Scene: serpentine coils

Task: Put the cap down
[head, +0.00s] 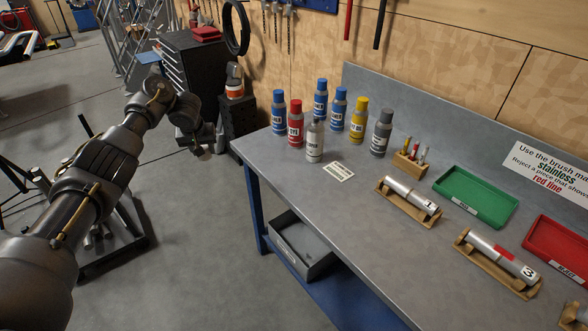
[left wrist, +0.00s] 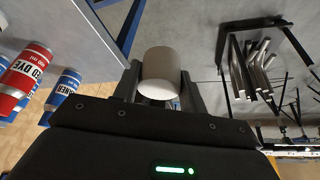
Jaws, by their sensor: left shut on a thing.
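My left gripper (head: 203,148) hangs over the floor, left of the workbench and apart from it. In the left wrist view (left wrist: 160,88) it is shut on a pale grey cap (left wrist: 160,70), which sits between the two fingers. In the head view the cap is too small and dark to make out clearly. A pale grey bottle (head: 315,142) stands upright near the bench's left end, in front of the other bottles; its top looks narrow. My right gripper is not in view.
Several capped bottles, including a red one (head: 295,126) and a yellow one (head: 358,121), stand behind. A small card (head: 339,172) lies on the workbench (head: 300,185). Marked cylinders on wooden cradles (head: 405,205), a green tray (head: 470,210) and a red tray (head: 540,240) are farther right.

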